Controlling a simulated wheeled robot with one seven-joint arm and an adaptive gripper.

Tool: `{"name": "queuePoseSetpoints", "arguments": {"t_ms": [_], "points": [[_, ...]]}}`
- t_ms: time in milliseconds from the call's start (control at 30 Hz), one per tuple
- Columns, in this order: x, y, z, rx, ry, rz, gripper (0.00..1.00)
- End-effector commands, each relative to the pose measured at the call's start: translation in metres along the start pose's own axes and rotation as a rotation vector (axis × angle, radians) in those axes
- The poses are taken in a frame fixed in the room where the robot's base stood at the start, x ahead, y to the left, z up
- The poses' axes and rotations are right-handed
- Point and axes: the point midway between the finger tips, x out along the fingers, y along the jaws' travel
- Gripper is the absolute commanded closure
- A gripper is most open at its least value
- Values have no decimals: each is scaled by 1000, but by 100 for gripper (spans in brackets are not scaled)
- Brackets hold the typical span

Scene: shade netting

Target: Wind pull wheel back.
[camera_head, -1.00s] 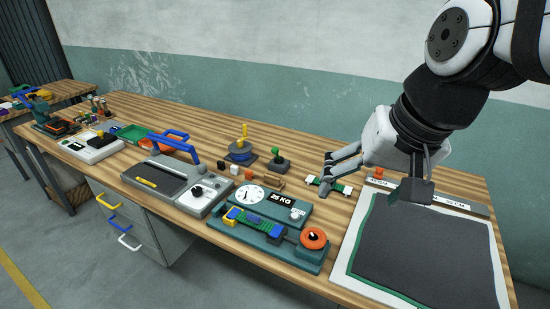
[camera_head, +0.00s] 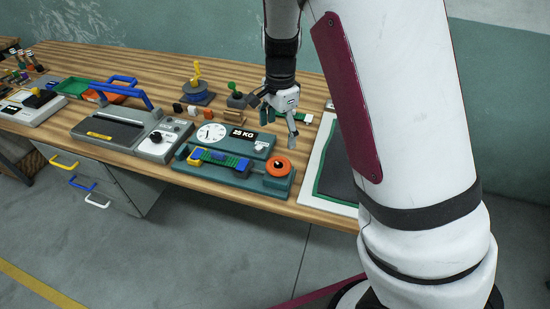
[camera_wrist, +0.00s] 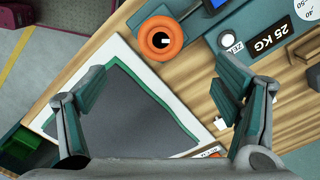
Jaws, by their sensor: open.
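The pull wheel is an orange disc (camera_head: 278,167) with a dark centre at the right end of a teal tester (camera_head: 235,183). The tester has a round dial (camera_head: 211,133) and a "25 KG" display (camera_head: 244,134). A strip of netting (camera_head: 222,159) in green and blue lies along it, left of the wheel. My gripper (camera_head: 278,117) is above the bench, just behind and above the wheel, apart from it and empty. In the wrist view the fingers (camera_wrist: 160,110) are spread wide, with the orange wheel (camera_wrist: 160,38) beyond them near the top.
A white-edged board with a dark panel (camera_wrist: 145,100) lies beside the tester. A grey machine with a blue handle (camera_head: 125,94) stands to the left. My arm hides the bench's right side.

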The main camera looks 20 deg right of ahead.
Motion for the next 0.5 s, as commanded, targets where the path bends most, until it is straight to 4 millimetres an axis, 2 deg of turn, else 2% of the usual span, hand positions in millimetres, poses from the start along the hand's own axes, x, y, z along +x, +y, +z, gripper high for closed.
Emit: {"name": "queuePoseSetpoints", "arguments": {"t_ms": [267,500], "points": [[24,-1,-2,19,7,9,17],[69,0,-2,20,7,11,17]]}}
